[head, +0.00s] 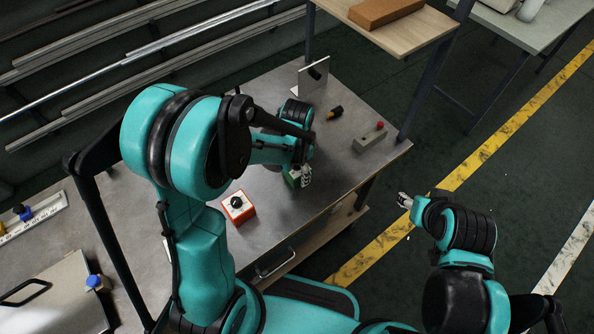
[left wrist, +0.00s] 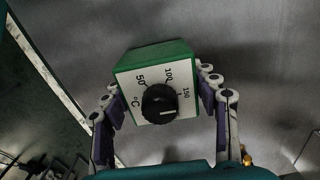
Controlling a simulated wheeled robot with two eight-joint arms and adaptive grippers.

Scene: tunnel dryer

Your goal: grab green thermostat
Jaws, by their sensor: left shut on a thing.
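The green thermostat (left wrist: 158,85) is a green box with a white face, a black knob and the marks 50, 100 and 150 °C. In the left wrist view it sits between the two fingers of my left gripper (left wrist: 165,108), which is shut on its sides. In the head view the thermostat (head: 291,180) shows as a small green patch near the table's front edge, partly hidden by my left gripper (head: 301,178). I cannot tell whether it touches the tabletop. My right gripper (head: 404,200) is over the floor, right of the table, too small to tell open from shut.
An orange-and-white box with a black knob (head: 238,207) stands on the metal table (head: 270,230), left of the thermostat. A grey block with a red button (head: 370,138), a black-and-yellow piece (head: 335,112) and an upright metal plate (head: 313,76) are farther back. A wooden shelf (head: 400,33) stands behind.

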